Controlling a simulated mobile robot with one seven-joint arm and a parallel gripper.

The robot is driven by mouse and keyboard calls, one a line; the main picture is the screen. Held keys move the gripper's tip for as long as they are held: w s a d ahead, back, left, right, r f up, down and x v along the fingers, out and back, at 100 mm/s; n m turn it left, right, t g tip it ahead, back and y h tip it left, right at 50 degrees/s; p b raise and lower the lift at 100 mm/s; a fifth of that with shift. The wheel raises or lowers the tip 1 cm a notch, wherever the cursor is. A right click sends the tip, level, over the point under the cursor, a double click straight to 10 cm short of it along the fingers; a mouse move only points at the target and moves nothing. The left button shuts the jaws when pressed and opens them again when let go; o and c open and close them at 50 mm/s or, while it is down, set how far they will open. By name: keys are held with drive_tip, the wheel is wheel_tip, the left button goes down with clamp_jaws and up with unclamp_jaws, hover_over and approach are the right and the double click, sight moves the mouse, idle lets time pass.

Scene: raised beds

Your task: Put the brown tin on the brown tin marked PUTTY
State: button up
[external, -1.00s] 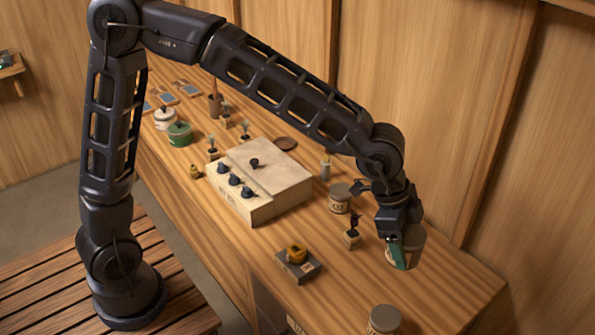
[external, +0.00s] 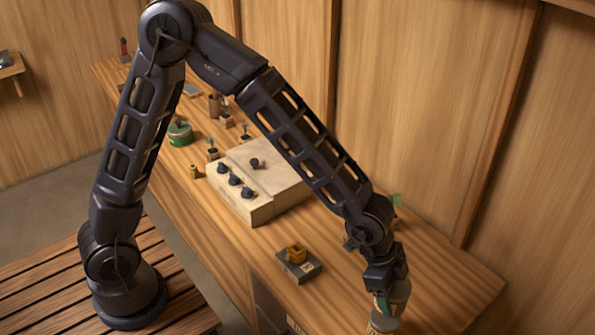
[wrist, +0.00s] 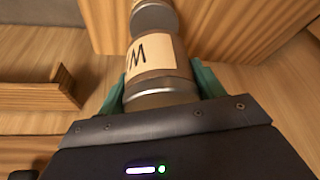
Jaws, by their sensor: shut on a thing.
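My gripper (external: 386,302) is shut on a grey-brown tin (external: 399,293) near the front of the bench. In the wrist view the green fingers grip the sides of the tin (wrist: 160,90), which has a metal end and a cream label with dark letters, partly readable. Another tin (external: 379,327), with a pale label, stands directly below the held one in the external view, partly covered by it and cut by the picture edge. Its label is not readable. I cannot tell whether the two tins touch.
A yellow-brown item (external: 296,252) sits on a dark box (external: 299,268) left of my gripper. A cream box with dark knobs (external: 262,212) stands mid-bench. A green tin (external: 180,134) stands farther back. The bench (external: 455,290) is clear to the right.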

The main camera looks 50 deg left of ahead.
drive_tip(key=shift+f, duration=2.25)
drive_tip(key=shift+f, duration=0.25)
drive_tip(key=o, duration=1.1)
drive_tip(key=shift+o, duration=0.2)
